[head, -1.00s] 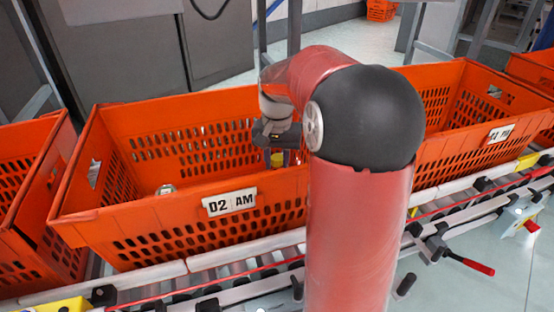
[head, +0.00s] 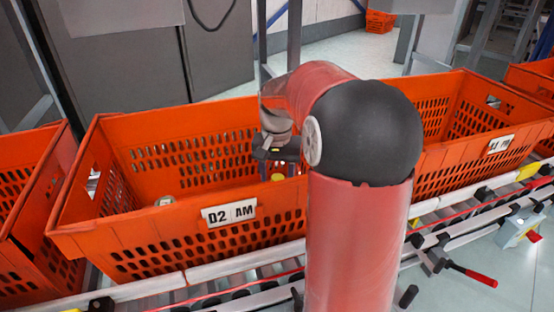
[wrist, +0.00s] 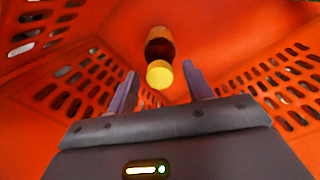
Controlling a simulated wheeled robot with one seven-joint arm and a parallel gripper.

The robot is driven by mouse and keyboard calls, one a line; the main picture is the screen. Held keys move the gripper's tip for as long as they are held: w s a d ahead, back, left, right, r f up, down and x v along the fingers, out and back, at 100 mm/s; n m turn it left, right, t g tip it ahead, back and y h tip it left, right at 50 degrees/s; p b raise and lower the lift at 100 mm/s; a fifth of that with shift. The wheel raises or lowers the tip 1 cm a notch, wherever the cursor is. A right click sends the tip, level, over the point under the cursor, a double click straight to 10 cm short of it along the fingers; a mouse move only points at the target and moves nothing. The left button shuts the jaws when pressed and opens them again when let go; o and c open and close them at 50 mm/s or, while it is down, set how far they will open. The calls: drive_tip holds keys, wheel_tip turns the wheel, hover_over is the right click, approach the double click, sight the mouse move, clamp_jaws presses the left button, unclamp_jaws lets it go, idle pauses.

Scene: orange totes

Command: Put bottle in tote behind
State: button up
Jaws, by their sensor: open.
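A bottle (wrist: 159,50) with a yellow cap, a dark body and an orange-yellow band shows inside an orange tote in the wrist view. In the head view only a small yellow bit (head: 278,177), seemingly its cap, shows below my gripper. My gripper (wrist: 159,70) is open and empty, pointing into the tote. The bottle's cap appears between the fingertips, with the body beyond; I cannot tell whether they touch. In the head view my gripper (head: 276,154) is inside the tote labelled D2 AM (head: 229,213), partly hidden by my arm.
Another orange tote (head: 25,200) stands at left and one (head: 470,165) at right on the roller conveyor (head: 240,275). Behind the D2 tote are grey cabinets (head: 220,50), metal posts and a distant orange tote (head: 380,21).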

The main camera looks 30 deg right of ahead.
wheel_tip(320, 180, up, 13)
idle(0.3)
drive_tip(key=shift+s+a, duration=0.1)
idle(0.4)
